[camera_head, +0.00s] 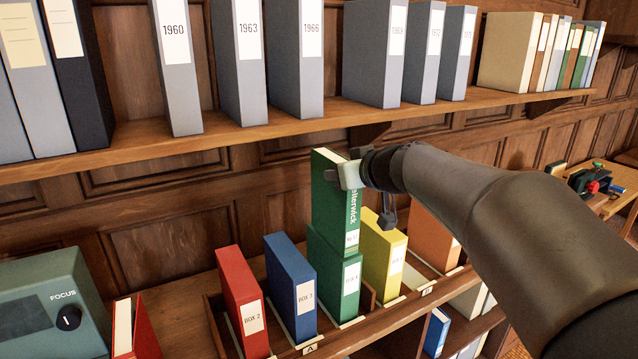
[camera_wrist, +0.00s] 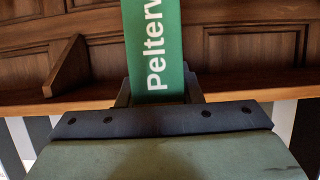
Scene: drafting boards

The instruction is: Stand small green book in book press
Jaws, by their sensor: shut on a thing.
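A green book (camera_head: 330,205) with white lettering and a white label at its spine's lower end is held upright by my gripper (camera_head: 347,176). My gripper is shut on its upper part. The book's lower end shows directly above another green volume (camera_head: 338,280) in the rack; I cannot tell whether they touch. In the wrist view, the green spine (camera_wrist: 152,45) reads "Pelterw" between the fingers (camera_wrist: 160,92). A small dark device with red and green parts (camera_head: 592,182) sits on a side table at the far right; I cannot tell whether it is the book press.
The wooden rack (camera_head: 378,318) holds red (camera_head: 240,300), blue (camera_head: 291,285), yellow (camera_head: 382,255) and orange (camera_head: 433,240) volumes. A shelf (camera_head: 250,132) with grey binders runs above. A green device marked FOCUS (camera_head: 50,305) stands at lower left. The side table (camera_head: 612,205) is far right.

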